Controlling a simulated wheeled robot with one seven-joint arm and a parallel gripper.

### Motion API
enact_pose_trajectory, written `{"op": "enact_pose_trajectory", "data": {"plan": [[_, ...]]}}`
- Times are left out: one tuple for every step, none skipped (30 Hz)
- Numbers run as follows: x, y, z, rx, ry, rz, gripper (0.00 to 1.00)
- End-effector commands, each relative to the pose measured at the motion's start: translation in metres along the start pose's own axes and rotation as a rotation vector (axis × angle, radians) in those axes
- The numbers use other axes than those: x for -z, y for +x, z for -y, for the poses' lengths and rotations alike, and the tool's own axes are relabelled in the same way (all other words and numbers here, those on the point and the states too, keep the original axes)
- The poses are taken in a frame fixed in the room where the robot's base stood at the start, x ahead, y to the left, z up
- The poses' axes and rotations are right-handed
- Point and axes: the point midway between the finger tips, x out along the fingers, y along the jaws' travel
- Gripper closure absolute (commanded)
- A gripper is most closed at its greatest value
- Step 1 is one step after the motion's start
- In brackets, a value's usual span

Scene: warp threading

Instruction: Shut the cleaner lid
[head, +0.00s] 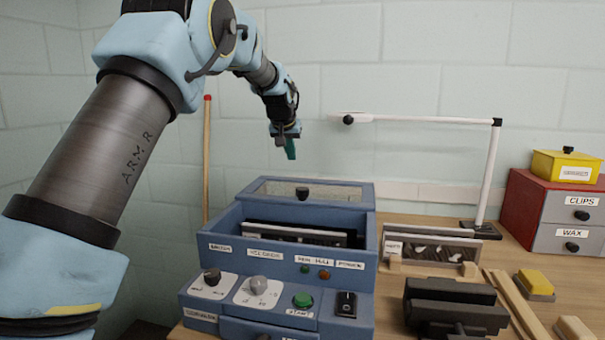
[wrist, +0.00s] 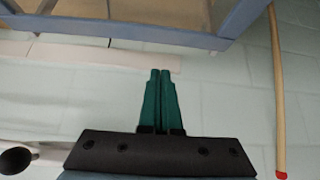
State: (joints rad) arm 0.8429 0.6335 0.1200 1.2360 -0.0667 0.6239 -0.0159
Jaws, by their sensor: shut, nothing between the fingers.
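The blue cleaner (head: 285,268) stands on the bench, its front panel bearing knobs, a green button and a switch. Its top is open, and dark, pale-edged panels (head: 300,235) show inside. The blue-framed lid (head: 345,193), with a clear pane and a black knob (head: 302,193), is at the back of the box, off the opening. My gripper (head: 290,150) is above and behind the lid, apart from it, its green fingers pointing down. In the wrist view the fingers (wrist: 160,75) are together and empty; a blue frame edge (wrist: 130,33) crosses the top.
A white lamp arm (head: 430,118) reaches over the bench to the right of my gripper. A wooden pole with a red tip (head: 207,150) stands by the wall at left. A rack, a dark clamp-like block (head: 450,305) and red-sided drawers (head: 520,205) are to the right.

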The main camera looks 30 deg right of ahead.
Motion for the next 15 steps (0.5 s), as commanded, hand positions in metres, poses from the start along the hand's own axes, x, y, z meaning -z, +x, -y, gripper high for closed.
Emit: {"op": "enact_pose_trajectory", "data": {"plan": [[0.008, 0.002, -0.015, -0.01, 0.016, -0.011, 1.0], [0.011, 0.002, -0.02, -0.014, 0.021, -0.015, 1.0], [0.013, 0.003, -0.025, -0.017, 0.027, -0.018, 1.0], [0.015, 0.004, -0.028, -0.019, 0.029, -0.02, 1.0], [0.016, 0.004, -0.03, -0.02, 0.031, -0.022, 1.0], [0.017, 0.007, -0.03, -0.021, 0.032, -0.022, 1.0], [0.017, 0.009, -0.03, -0.021, 0.032, -0.022, 1.0], [0.017, 0.012, -0.03, -0.02, 0.031, -0.021, 1.0], [0.017, 0.017, -0.03, -0.02, 0.031, -0.02, 1.0], [0.017, 0.021, -0.03, -0.02, 0.031, -0.02, 1.0], [0.017, 0.026, -0.03, -0.02, 0.031, -0.019, 1.0], [0.017, 0.033, -0.03, -0.02, 0.031, -0.019, 1.0], [0.017, 0.04, -0.03, -0.02, 0.03, -0.018, 1.0], [0.018, 0.045, -0.03, -0.02, 0.03, -0.019, 1.0], [0.018, 0.053, -0.03, -0.02, 0.03, -0.019, 1.0]]}}
